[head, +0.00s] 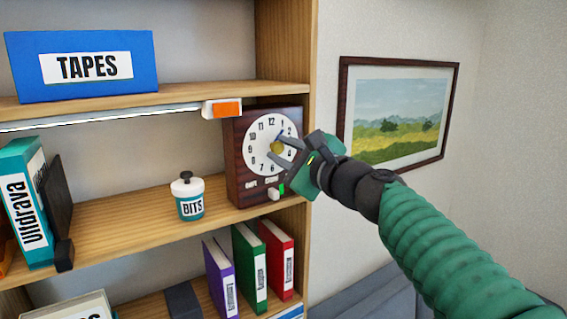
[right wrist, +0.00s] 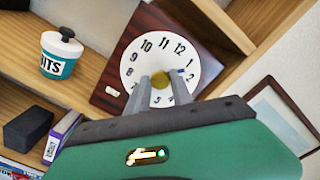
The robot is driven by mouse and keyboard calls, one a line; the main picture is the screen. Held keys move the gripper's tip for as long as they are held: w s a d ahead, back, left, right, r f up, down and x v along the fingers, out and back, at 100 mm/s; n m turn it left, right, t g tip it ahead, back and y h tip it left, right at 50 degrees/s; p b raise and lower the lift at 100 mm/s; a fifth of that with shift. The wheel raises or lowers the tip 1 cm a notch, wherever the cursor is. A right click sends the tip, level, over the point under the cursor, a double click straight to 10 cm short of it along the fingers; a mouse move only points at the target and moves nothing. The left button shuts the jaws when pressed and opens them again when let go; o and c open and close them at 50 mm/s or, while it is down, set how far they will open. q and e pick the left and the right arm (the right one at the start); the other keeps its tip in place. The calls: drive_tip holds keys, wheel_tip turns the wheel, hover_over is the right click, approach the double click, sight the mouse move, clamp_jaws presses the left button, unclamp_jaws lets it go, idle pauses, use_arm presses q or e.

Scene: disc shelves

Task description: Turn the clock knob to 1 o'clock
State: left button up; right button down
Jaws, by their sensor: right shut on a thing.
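The clock (head: 237,165) is a dark wooden box with a white round dial on the middle shelf, at its right end. A gold knob (head: 277,147) sits at the dial's centre; it also shows in the right wrist view (right wrist: 160,79). My right gripper (head: 281,146) reaches in from the right and is shut on the knob, one grey finger on either side. A short blue pointer tip (right wrist: 181,72) shows near the 1 and 2; I cannot tell exactly which it meets. The fingers hide some lower numbers. My left gripper is not in view.
A white and orange piece (head: 222,108) hangs under the upper shelf, near the clock's top. Several binders (head: 249,262) stand below. A framed picture (head: 400,112) hangs on the right wall.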

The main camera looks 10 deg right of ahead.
drive_tip(key=shift+f+n+b, duration=0.2)
drive_tip(key=shift+n+b, duration=0.45)
drive_tip(key=shift+n, duration=0.35)
drive_tip(key=c, duration=1.4)
unclamp_jaws()
drive_tip(key=shift+o, duration=1.2)
drive_tip(key=shift+w, duration=0.15)
drive_tip(key=b+v, duration=0.8)
drive_tip(key=v, duration=0.8)
drive_tip(key=shift+b, duration=0.35)
